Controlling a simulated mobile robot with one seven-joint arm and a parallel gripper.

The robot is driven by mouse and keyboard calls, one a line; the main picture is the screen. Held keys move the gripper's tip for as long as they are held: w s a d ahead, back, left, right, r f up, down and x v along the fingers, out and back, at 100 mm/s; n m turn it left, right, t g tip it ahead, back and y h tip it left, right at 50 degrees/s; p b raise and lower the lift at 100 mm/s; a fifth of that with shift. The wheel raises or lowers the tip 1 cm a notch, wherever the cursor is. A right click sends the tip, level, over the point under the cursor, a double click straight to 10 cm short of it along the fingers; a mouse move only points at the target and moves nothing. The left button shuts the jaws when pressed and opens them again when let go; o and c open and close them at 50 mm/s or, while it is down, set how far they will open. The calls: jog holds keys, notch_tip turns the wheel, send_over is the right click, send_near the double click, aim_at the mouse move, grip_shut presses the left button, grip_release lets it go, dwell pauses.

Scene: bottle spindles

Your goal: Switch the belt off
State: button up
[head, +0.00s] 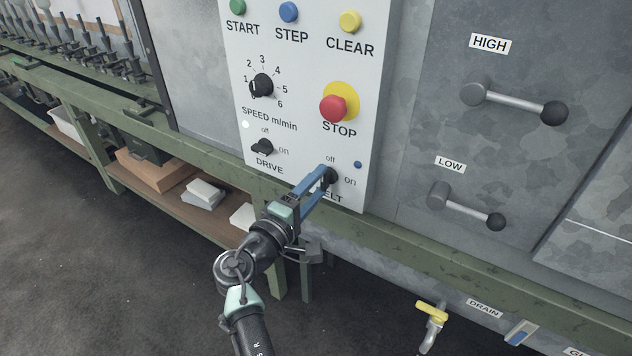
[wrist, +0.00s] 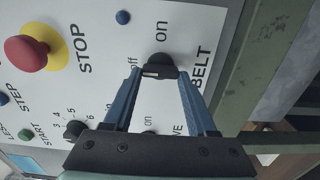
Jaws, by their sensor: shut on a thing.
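The BELT knob (head: 331,176) is a dark rotary switch low on the right of the white control panel (head: 300,110), with "off" printed above it and "on" to its right. My gripper (head: 324,177) is shut on this knob, its blue fingers on either side of it. The wrist view shows the knob (wrist: 160,61) between the fingertips (wrist: 160,73). There its handle lies across the gap, with a pale mark at the end nearer "off". In the head view the fingers partly hide the knob and its label.
Near the knob are a small blue lamp (head: 358,165), the red STOP button (head: 334,108) and the DRIVE knob (head: 263,147). A green rail (head: 400,232) runs below the panel. HIGH (head: 515,102) and LOW (head: 466,207) levers stick out on the right.

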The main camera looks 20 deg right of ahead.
jog(key=shift+f, duration=0.1)
dwell(0.4)
jog(key=o, duration=1.4)
jog(key=shift+c, duration=0.2)
jog(key=p+v, duration=0.2)
jog(key=v, duration=1.1)
